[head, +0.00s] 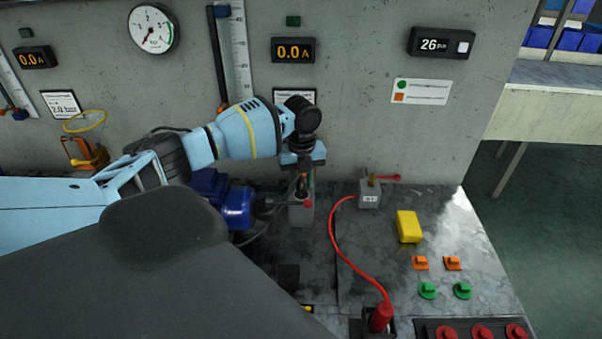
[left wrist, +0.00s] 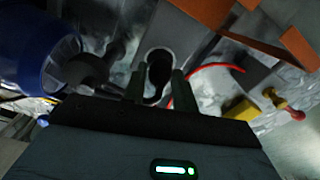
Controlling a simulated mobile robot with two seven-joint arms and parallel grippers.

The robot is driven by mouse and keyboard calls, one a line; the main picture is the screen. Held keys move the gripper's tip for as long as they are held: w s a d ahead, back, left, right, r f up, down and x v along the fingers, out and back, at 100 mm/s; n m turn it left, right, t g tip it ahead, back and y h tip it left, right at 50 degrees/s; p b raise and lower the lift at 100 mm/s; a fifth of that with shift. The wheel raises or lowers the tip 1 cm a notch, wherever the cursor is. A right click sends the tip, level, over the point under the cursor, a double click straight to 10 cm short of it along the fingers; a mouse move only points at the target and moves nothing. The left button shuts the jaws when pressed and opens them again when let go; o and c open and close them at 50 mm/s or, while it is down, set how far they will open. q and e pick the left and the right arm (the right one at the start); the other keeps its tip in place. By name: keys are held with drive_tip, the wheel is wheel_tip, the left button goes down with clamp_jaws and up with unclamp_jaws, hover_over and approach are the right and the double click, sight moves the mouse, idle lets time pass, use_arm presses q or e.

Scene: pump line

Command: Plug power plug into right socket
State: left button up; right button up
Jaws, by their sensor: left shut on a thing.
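A red plug (head: 381,317) stands upright in a dark holder at the front edge of the bench. Its red cable (head: 345,262) curves back to a grey block (head: 369,197) with a brass fitting and red lever at the back right. My left gripper (head: 302,182) points down at the back of the bench, over another grey block (head: 299,214) with a red knob beside it. In the left wrist view its fingers (left wrist: 157,88) are shut on a dark thing that I cannot identify. Which part is the right socket I cannot tell. My right gripper is not in view.
A blue motor (head: 236,208) sits left of my left gripper. A yellow block (head: 409,226), several orange and green knobs (head: 428,290), and a strip with red buttons (head: 481,332) lie on the right. The wall with gauges and displays rises close behind. The bench between cable and yellow block is clear.

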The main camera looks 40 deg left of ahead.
use_arm(q)
drive_tip(key=shift+f, duration=0.1)
idle(0.4)
drive_tip(key=shift+f, duration=0.45)
idle(0.3)
drive_tip(key=shift+f, duration=0.4)
idle(0.5)
drive_tip(key=o, duration=1.1)
drive_tip(key=shift+c, duration=0.2)
